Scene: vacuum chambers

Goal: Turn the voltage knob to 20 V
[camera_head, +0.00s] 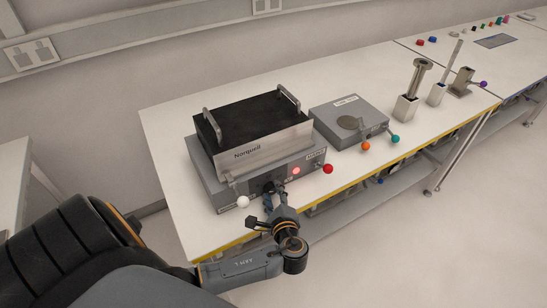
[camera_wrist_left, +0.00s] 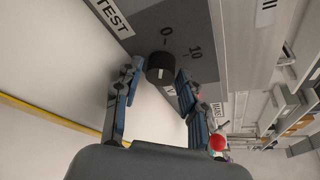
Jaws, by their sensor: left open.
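The voltage knob (camera_wrist_left: 160,67) is a short black cylinder on the grey front panel (camera_wrist_left: 205,40). It carries a small white mark, and scale labels 0 and 10 show beside it; 20 is not readable. My left gripper (camera_wrist_left: 158,72) is open, with one finger on each side of the knob; I cannot tell whether they touch it. In the head view my left gripper (camera_head: 270,190) is at the front of the grey device (camera_head: 222,192), mostly hiding the knob. My right gripper is not in view.
A black-topped box (camera_head: 257,118) labelled Norquell, with two handles, sits on the device. White (camera_head: 243,202) and red (camera_head: 328,169) balls stick out in front. A second grey box (camera_head: 345,112) and metal fittings stand to the right on the white table (camera_head: 165,125).

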